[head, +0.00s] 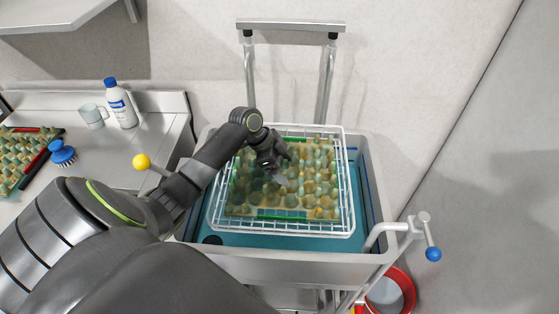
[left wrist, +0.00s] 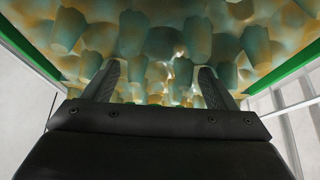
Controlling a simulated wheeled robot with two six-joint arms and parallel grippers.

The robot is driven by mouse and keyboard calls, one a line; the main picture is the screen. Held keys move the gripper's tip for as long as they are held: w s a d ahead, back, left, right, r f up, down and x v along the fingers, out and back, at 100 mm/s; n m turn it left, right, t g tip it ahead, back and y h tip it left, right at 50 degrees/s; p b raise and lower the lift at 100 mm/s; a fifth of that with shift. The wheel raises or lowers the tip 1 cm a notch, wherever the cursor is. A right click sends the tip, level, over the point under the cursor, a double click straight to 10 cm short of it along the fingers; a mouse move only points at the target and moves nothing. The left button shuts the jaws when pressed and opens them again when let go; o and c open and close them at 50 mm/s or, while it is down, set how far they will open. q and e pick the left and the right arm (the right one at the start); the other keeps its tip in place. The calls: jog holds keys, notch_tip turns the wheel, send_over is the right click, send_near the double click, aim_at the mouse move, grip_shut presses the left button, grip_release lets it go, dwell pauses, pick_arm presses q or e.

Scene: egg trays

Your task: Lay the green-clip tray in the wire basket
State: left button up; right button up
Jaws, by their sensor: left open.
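The green-clip tray (head: 323,197), a yellowish-green egg tray with green clips on two opposite edges, lies in the white wire basket (head: 345,225). My left gripper (head: 279,174) is over the left middle part of the tray. In the left wrist view its two fingers (left wrist: 160,82) are apart, with nothing held between them, close to the tray's bumpy surface. A green clip (left wrist: 30,45) shows at the left edge of that view and another at the right. I cannot tell whether the fingertips touch the tray. My right gripper is not in view.
The basket sits in a grey cart basin (head: 270,262) with a teal bottom. A second tray with red clips (head: 22,150), a blue brush (head: 62,153), a bottle (head: 121,105) and a mug (head: 94,116) are on the left counter. A red bucket (head: 405,285) stands at lower right.

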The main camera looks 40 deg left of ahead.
pick_arm(q)
jog(key=b+v, duration=0.3)
jog(key=v, duration=0.9)
jog(key=shift+d+f, duration=0.1)
